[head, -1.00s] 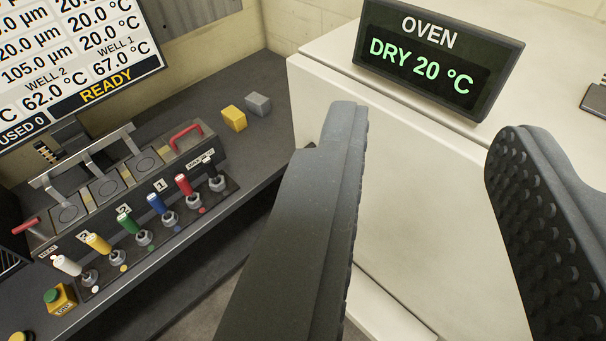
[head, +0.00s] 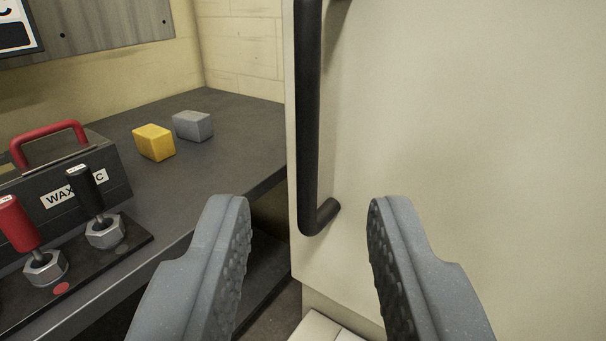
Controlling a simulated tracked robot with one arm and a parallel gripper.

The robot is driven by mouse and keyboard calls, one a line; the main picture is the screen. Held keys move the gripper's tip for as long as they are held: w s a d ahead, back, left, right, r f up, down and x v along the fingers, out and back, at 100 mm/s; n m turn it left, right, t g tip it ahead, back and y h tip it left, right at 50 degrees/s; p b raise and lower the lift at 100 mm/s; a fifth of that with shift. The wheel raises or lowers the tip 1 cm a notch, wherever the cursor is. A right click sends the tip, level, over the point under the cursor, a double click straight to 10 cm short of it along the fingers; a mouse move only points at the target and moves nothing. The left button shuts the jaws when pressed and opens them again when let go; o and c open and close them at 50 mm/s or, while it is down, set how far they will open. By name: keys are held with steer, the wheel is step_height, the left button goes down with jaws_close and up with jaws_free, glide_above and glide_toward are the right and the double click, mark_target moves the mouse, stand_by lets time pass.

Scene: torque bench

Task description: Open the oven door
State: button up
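The oven door (head: 460,130) is a cream-white panel filling the right of the head view, and it looks shut. Its black vertical bar handle (head: 309,120) runs along the door's left edge, bending into the door at its lower end. The handle's top is cut off by the picture's edge. My gripper (head: 308,205) is open and empty, its grey ridged fingers spread wide. In the picture the handle's lower end lies between the fingertips. I cannot tell how far away the handle is, and neither finger visibly touches it.
A dark bench (head: 235,150) stands left of the oven, bearing a yellow block (head: 154,142) and a grey block (head: 193,125). A box with a red handle (head: 50,135) and lever switches (head: 92,205) stand at the bench's left. The bench edge is close to my left finger.

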mark_target(307, 107)
steer(key=w+b, duration=0.1)
steer(key=w, duration=0.3)
steer(key=w+b, duration=0.1)
steer(key=w, duration=0.4)
steer(key=w+a+b, duration=0.1)
steer(key=w, duration=0.3)
steer(key=shift+w, duration=0.35)
jaws_close()
